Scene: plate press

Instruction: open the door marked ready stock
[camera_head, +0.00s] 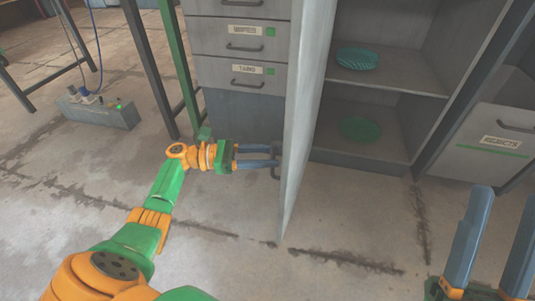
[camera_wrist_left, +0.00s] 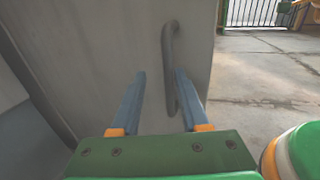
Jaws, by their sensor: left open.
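The grey cabinet door (camera_head: 297,130) stands swung open and shows nearly edge-on in the head view. Its marking is not visible. A dark bar handle (camera_head: 279,165) is on its left face; the handle (camera_wrist_left: 170,55) also shows in the left wrist view. My left gripper (camera_head: 275,156) is open at the handle. In the left wrist view the left gripper (camera_wrist_left: 161,77) has the handle's lower part between its fingers, nearer the right finger. I cannot tell whether they touch. My right gripper (camera_head: 500,205) is open and empty at the lower right.
The open cabinet interior (camera_head: 395,95) holds a green ribbed disc (camera_head: 357,58) on the upper shelf and another (camera_head: 360,129) below. Labelled drawers (camera_head: 240,74) stand left of the door. A grey socket box (camera_head: 100,112) lies on the floor at left. Floor in front is clear.

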